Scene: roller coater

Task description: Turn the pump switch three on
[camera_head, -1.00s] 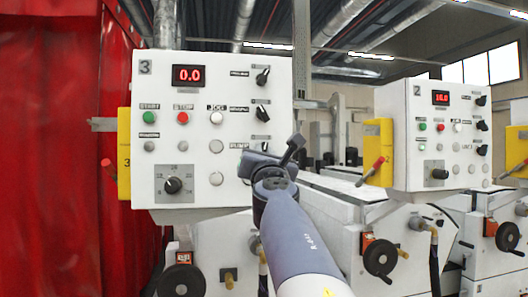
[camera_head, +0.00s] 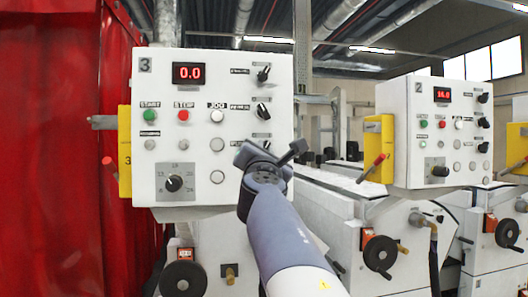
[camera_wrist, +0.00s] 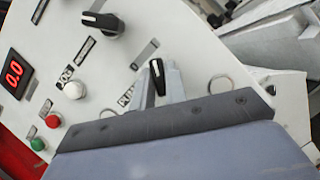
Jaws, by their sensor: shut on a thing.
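Control panel 3 (camera_head: 215,95) is a white box with a red 0.0 display. Its pump switch is hidden behind my gripper in the head view. In the wrist view the pump switch (camera_wrist: 157,79) is a black knob with a white pointer line, beside a partly covered label. My gripper (camera_wrist: 158,82) has a pale finger on each side of this knob and is shut on it. The pointer line is towards the top of the wrist picture. In the head view my gripper (camera_head: 258,150) is at the panel's lower right.
Two more black selector knobs (camera_head: 263,110) are above on the same panel. Green, red and white buttons (camera_head: 183,115) and a speed dial (camera_head: 173,184) are to the left. Panel 2 (camera_head: 430,130) stands to the right. A red curtain (camera_head: 55,150) hangs at the left.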

